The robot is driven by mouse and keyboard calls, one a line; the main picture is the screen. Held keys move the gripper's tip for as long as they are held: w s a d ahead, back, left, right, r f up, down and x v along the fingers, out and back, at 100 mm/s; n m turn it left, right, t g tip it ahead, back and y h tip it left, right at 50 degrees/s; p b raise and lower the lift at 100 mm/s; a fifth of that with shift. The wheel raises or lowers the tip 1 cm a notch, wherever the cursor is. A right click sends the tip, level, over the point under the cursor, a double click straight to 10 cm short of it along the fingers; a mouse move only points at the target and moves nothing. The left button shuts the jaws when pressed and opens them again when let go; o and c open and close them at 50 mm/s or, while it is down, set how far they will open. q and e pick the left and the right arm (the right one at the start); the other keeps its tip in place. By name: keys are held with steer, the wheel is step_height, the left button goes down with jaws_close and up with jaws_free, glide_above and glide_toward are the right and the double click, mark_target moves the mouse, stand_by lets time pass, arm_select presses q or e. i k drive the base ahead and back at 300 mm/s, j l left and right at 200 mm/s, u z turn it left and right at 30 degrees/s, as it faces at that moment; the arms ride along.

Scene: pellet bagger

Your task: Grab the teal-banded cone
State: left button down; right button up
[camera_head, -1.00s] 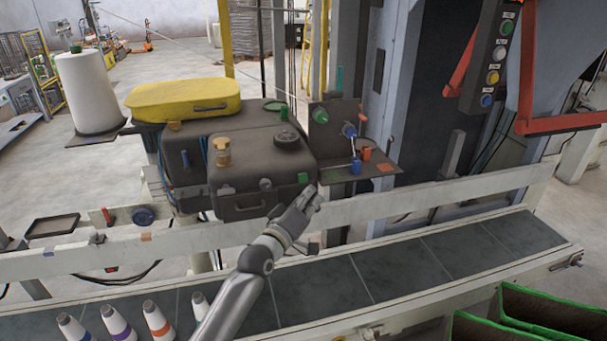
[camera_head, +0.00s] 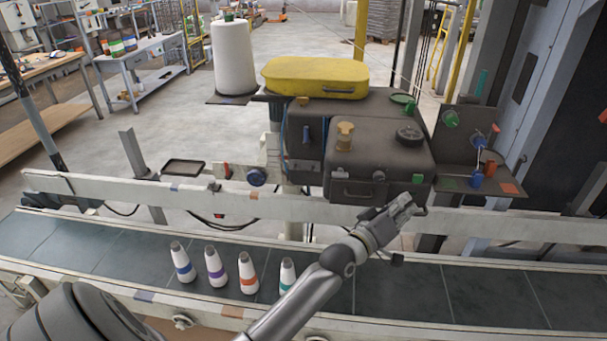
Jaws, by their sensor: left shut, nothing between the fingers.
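The teal-banded cone (camera_head: 288,272) stands upright on the dark conveyor belt (camera_head: 420,290), the rightmost in a row of white cones. My arm passes just to its right and covers part of its lower right side. My left gripper (camera_head: 408,207) is shut and empty. In the picture it lies up and right of the cone, in front of the dark machine box, well apart from the cone. My right gripper is not in view.
To its left stand an orange-banded cone (camera_head: 248,274), a purple-banded cone (camera_head: 215,267) and a blue-banded cone (camera_head: 182,263). A pale rail (camera_head: 130,189) runs behind the belt. Behind it is a dark machine (camera_head: 380,150) with a yellow lid (camera_head: 315,78). The belt's right side is clear.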

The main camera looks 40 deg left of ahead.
mark_target(287, 278)
steer(key=u, duration=1.35)
